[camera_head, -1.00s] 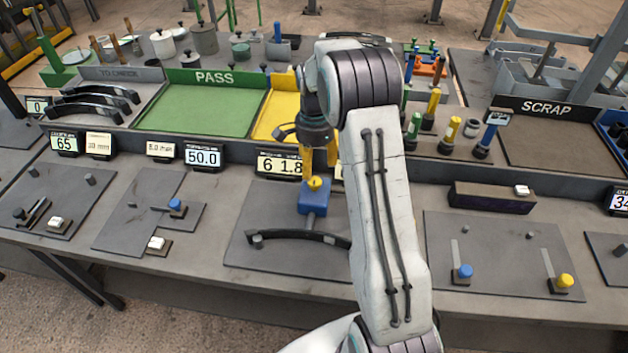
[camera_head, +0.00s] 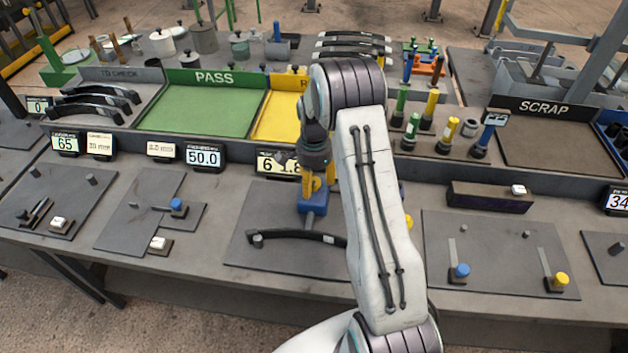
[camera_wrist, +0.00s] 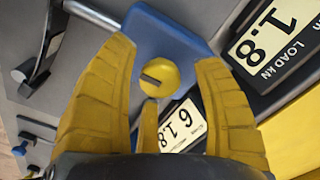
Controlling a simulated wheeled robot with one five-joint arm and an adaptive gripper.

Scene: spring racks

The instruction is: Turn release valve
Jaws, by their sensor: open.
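The release valve appears as a round yellow knob (camera_wrist: 157,75) with a dark slot, on a blue block (camera_wrist: 165,30) in the wrist view. In the head view the blue block (camera_head: 314,203) stands on a grey plate at the bench's middle. My gripper (camera_wrist: 165,75) is open, with its yellow fingers on either side of the knob; I cannot tell whether they touch it. In the head view my gripper (camera_head: 316,182) is right above the block and hides most of the knob.
A black curved leaf spring (camera_head: 290,236) lies in front of the block. Behind it, a display (camera_head: 278,163) is partly hidden by my gripper. A green PASS tray (camera_head: 205,108) and a yellow tray (camera_head: 270,122) lie further back. A dark SCRAP tray (camera_head: 560,145) is at right.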

